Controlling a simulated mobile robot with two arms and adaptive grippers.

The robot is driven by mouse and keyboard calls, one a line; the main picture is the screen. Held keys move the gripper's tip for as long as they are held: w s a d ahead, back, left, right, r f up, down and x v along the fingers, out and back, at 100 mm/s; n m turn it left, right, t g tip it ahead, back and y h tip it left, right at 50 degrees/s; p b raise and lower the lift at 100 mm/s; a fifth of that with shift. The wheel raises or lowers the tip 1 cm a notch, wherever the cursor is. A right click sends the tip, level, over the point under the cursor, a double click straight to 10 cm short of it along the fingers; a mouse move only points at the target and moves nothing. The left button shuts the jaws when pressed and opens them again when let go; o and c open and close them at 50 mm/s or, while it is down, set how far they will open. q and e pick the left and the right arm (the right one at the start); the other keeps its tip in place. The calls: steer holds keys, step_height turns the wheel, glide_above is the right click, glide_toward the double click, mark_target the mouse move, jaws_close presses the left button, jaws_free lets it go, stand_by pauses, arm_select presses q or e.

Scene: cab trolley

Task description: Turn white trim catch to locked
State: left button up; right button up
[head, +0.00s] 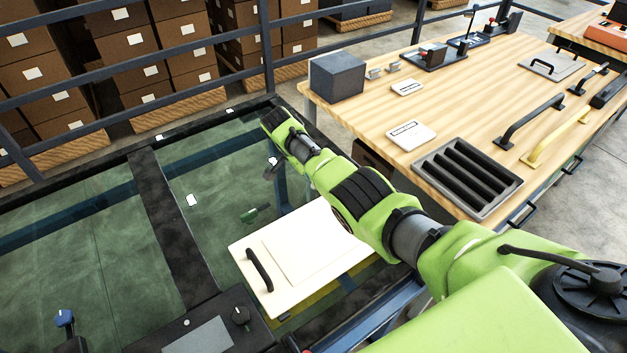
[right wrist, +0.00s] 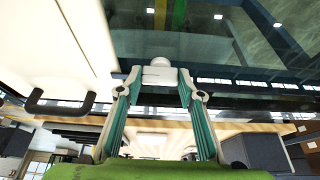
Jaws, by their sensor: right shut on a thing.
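The white trim catch (right wrist: 160,72) shows in the right wrist view as a small pale knob at the upper middle. My right gripper (right wrist: 160,80) is shut on it, with a fingertip on each side. The catch's base and lock marking are too small to read. In the head view my green right arm reaches in from the lower right toward the glass-like surface. The gripper and the catch cannot be clearly made out there. My left gripper is not in view.
A white panel (head: 257,282) with a black handle (head: 260,269) lies beside the arm. A control box with a black knob (head: 240,315) is at the bottom. The wooden bench (head: 460,110) on the right holds a slotted tray (head: 440,153) and handles. A railing crosses the back.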

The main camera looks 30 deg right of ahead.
steer(key=shift+d, duration=0.1)
steer(key=o, duration=1.1)
steer(key=v, duration=1.2)
steer(key=shift+r, duration=0.1)
